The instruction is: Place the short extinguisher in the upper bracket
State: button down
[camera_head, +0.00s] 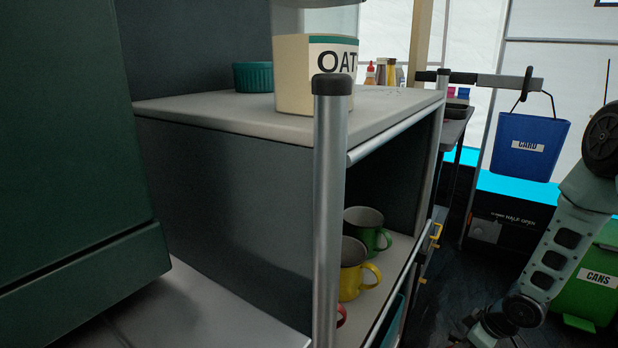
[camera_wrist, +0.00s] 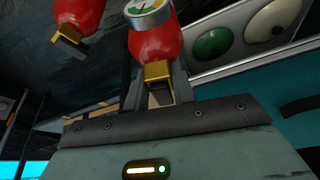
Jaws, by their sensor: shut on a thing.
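My gripper (camera_wrist: 158,82) is shut on a red extinguisher (camera_wrist: 152,46) in the wrist view. The extinguisher has a round gauge with a green and yellow dial and a gold and black fitting between my dark fingers. Its far end is cut off by the top edge, so its full length cannot be judged. A second red extinguisher (camera_wrist: 80,14), with a similar gold fitting, shows at the upper left, apart from my gripper. I cannot make out the upper bracket in either view. In the head view my arm is at the right edge, and neither extinguisher shows.
A grey shelf unit (camera_head: 220,215) with a metal post (camera_head: 329,230) fills the middle of the head view. It holds an oat container (camera_head: 295,75), a green mug (camera_head: 365,225) and a yellow mug (camera_head: 350,285).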

jog(key=w+a+r+m+t+h, duration=0.1)
jog(key=w+a+r+m+h, duration=0.2)
jog(key=a+r+m, duration=0.35)
jog(key=s+d+r+m+p, duration=0.1)
jog(key=s+r+p, duration=0.1)
jog(key=r+p, duration=1.75)
jog(key=s+d+r+m+p, duration=0.1)
jog(key=s+r+p, duration=0.1)
jog(key=r+p, duration=1.75)
jog(key=s+f+b, duration=0.1)
jog(key=s+f, duration=0.2)
jog(key=s, duration=0.2)
jog(key=shift+a+f+b, duration=0.15)
jog(key=shift+f+b, duration=0.15)
jog(key=shift+f, duration=0.05)
